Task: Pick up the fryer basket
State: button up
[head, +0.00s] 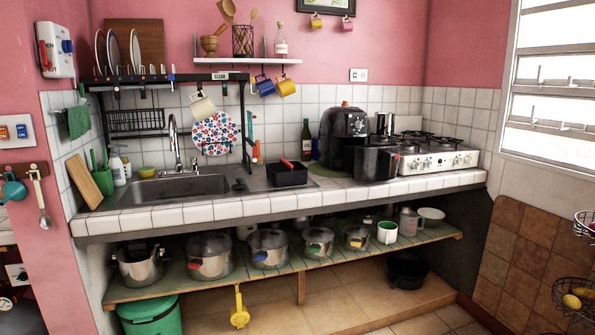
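A black air fryer (345,130) stands on the tiled counter, left of the stove. A dark, box-like vessel (371,166) that looks like the fryer basket sits on the counter in front of it, to its right. A short handle seems to stick out at its upper right. It stands close to the counter's front edge and to the stove; whether it touches the fryer, I cannot tell. My gripper is not in view.
A white stove (438,160) stands right of the basket. A black bin (287,175) with a red-handled item lies by the sink (180,188). A green bottle (306,140) stands left of the fryer. Several lidded pots line the open shelf (290,268) below.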

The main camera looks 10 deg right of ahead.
aim_at(284, 173)
jog(key=i+l, duration=0.2)
jog(key=i, duration=0.15)
jog(key=i+l+z, duration=0.1)
jog(key=i, duration=0.3)
jog(key=i+l, duration=0.25)
jog(key=i+z, duration=0.05)
jog(key=i, duration=0.05)
